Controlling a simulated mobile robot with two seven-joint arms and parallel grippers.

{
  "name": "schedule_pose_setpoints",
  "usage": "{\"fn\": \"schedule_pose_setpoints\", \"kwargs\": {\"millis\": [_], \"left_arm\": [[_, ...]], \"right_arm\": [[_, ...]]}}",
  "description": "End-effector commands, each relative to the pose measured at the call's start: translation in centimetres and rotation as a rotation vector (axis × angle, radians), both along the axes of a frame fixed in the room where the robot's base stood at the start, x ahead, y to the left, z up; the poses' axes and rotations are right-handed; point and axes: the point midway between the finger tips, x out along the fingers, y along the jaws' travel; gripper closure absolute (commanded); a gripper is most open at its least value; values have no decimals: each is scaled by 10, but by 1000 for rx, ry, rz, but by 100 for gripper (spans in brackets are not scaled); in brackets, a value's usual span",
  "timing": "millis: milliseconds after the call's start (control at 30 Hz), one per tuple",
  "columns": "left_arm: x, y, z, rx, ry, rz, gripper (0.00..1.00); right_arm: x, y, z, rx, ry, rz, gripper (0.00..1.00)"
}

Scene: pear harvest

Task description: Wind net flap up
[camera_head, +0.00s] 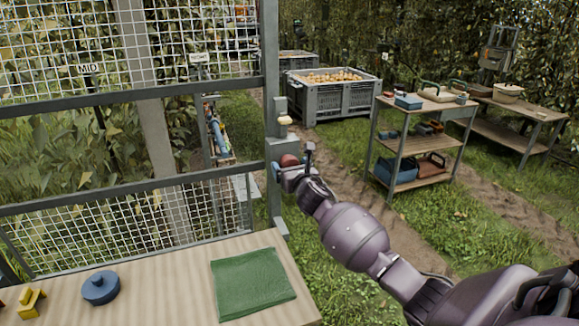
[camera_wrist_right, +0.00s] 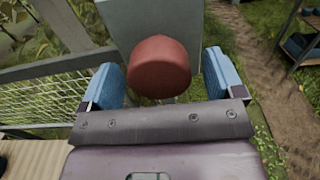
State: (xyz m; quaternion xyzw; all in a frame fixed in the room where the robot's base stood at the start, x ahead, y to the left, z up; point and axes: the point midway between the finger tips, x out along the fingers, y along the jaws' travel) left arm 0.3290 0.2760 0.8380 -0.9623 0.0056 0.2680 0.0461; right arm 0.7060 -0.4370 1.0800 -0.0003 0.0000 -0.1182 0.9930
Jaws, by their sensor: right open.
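A grey metal frame with white wire netting fills the left of the head view. I cannot tell which netting is the flap. On the post is a grey box with a red knob (camera_head: 289,160) and a cream knob (camera_head: 284,121). My right gripper (camera_head: 284,171) is open at the red knob. In the right wrist view the red knob (camera_wrist_right: 159,66) sits between the blue fingers, with gaps visible beside it. My left gripper is out of view.
A wooden table (camera_head: 180,284) in front holds a green cloth (camera_head: 252,283), a blue round object (camera_head: 100,287) and a yellow piece (camera_head: 31,302). A shelf cart (camera_head: 418,143) and a grey crate of fruit (camera_head: 330,98) stand behind on grass.

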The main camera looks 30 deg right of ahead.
Motion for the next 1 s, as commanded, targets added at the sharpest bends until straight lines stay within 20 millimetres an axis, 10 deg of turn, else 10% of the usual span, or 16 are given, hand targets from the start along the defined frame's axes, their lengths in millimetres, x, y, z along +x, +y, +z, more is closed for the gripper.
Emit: {"fn": "schedule_pose_setpoints", "kwargs": {"millis": [500, 800, 1000], "left_arm": [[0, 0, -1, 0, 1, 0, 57], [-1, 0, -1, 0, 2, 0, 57], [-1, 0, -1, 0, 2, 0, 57]], "right_arm": [[11, -2, 0, 1, 0, 2, 15], [11, -2, 0, 1, 0, 1, 61], [11, -2, 0, 11, -3, 1, 62]]}}
